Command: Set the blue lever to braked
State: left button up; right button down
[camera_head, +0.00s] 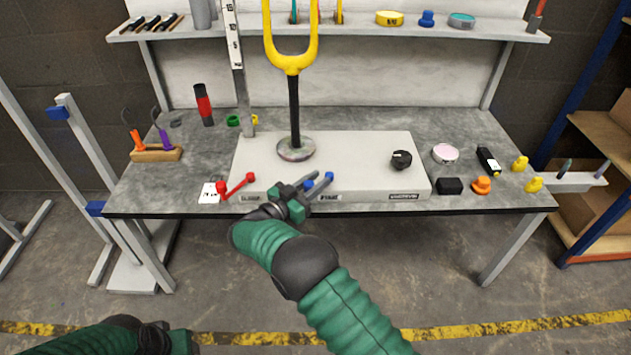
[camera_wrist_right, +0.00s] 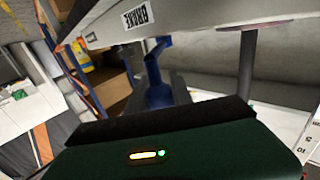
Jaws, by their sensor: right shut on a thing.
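The blue lever (camera_head: 329,176) is at the front edge of the white base panel, partly hidden by my right gripper (camera_head: 316,186). In the right wrist view the blue lever (camera_wrist_right: 158,92) rises between the dark fingers, under a label reading BRAKE (camera_wrist_right: 138,16). My right gripper is shut on the lever. How far the lever is turned is hard to tell. My left gripper (camera_head: 178,342) is low at the bottom left edge, away from the table; its fingers do not show clearly.
A red lever (camera_head: 236,187) sits left of my right gripper on the same panel (camera_head: 360,150). A black knob (camera_head: 401,160) is to the right. A yellow fork (camera_head: 292,62) on a black post rises behind. Small items lie on the grey table (camera_head: 210,150).

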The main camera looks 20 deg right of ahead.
jog(key=shift+w+r, duration=0.15)
jog(key=shift+r, duration=0.1)
jog(key=c, duration=1.1)
grip_release()
jog(key=shift+f, duration=0.1)
jog(key=shift+f, duration=0.1)
